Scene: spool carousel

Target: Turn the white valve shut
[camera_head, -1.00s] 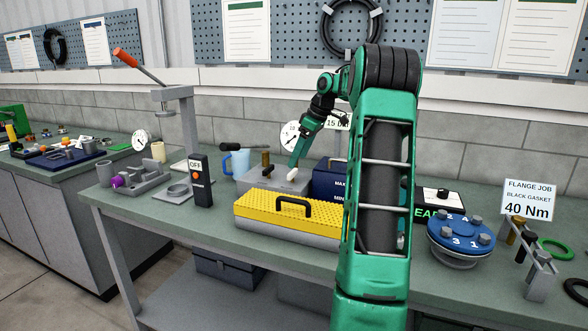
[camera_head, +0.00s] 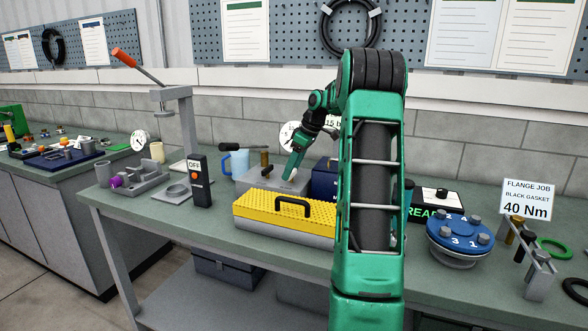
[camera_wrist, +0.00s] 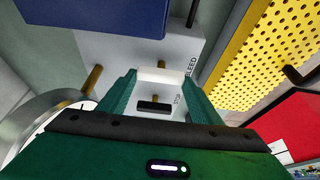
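The white valve handle (camera_wrist: 162,76) shows in the wrist view as a short white bar across the gap between my fingertips. It sits by a grey box (camera_wrist: 100,50) lettered "BLEED" and "STOP". My gripper (camera_wrist: 162,80) has one green finger at each end of the bar, and both appear to touch it. In the head view my gripper (camera_head: 291,172) points down at the grey box (camera_head: 249,180), behind the yellow toolbox. There the handle is mostly hidden by the fingers. Brass pins stand on the box, and a short black bar (camera_wrist: 154,106) lies close to the handle.
A round gauge (camera_head: 289,134) is behind. My arm hides part of the bench.

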